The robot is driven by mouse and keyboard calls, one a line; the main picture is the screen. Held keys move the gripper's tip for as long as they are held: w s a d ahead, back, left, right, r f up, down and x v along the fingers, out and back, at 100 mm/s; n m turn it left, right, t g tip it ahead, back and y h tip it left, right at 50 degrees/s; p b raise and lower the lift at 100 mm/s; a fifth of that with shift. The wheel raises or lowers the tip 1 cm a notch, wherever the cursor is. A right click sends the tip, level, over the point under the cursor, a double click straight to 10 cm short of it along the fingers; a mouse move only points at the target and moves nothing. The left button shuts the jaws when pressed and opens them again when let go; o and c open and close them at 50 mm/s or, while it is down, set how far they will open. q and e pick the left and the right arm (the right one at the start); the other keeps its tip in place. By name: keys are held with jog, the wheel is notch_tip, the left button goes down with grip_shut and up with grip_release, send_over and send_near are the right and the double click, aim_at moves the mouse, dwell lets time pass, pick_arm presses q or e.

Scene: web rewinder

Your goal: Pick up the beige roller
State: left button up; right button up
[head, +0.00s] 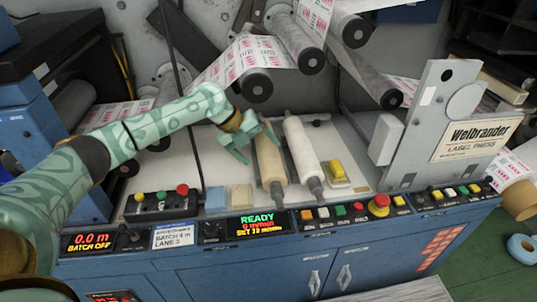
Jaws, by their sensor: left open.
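The beige roller (269,160), tan in tone with dark shaft ends, lies on the light top of the machine. A paler, cream-white roller (302,149) lies just to its right, nearly parallel. My left gripper (256,144) is open at the upper left side of the beige roller, with its fingers angled down around or just above that roller's far part. I cannot tell whether they touch it. The gripper hides part of the roller's far end. My right gripper is out of view.
A yellow block (336,171) sits right of the rollers. Blue (215,199) and tan (242,197) pads lie at the front left. A control panel with a red knob (379,205) runs along the front edge. Label webs on rolls (257,86) hang behind. An upright plate (431,115) stands right.

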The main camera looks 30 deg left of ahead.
aim_at(264, 156)
pick_arm(q)
jog(key=x, duration=0.1)
jog(key=b+x, duration=0.1)
jog(key=x, duration=0.3)
jog(key=shift+w+a+f+b, duration=0.15)
jog(key=shift+a+f+b, duration=0.05)
jog(key=shift+f+b, duration=0.1)
jog(key=shift+w+d+f, duration=0.1)
jog(key=c, duration=1.7)
